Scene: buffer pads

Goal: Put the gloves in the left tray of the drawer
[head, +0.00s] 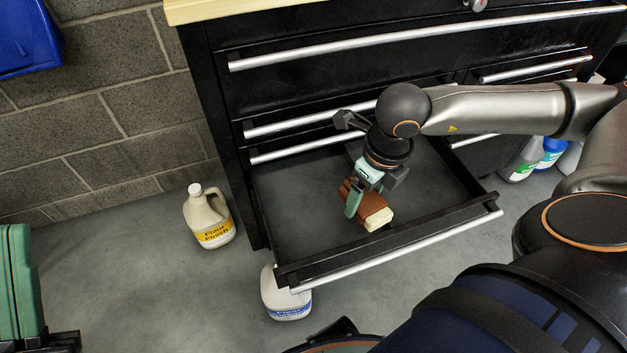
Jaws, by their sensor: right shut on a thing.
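The gloves (373,208), a brown bundle with a cream end, are held in my right gripper (361,201). Its green finger presses on their left side; the other finger is mostly hidden. The gripper points down, with the gloves over the pulled-out drawer (296,222) of the black cabinet. I cannot tell whether the gloves touch the drawer floor. The drawer's visible floor is otherwise bare, and I see no divider; my right arm covers its back right part.
A floor finish jug (208,217) stands left of the cabinet. A white bottle (285,293) stands below the drawer's front left corner. More bottles (540,158) stand at the right. A blue bin (27,38) hangs at upper left. Floor between is clear.

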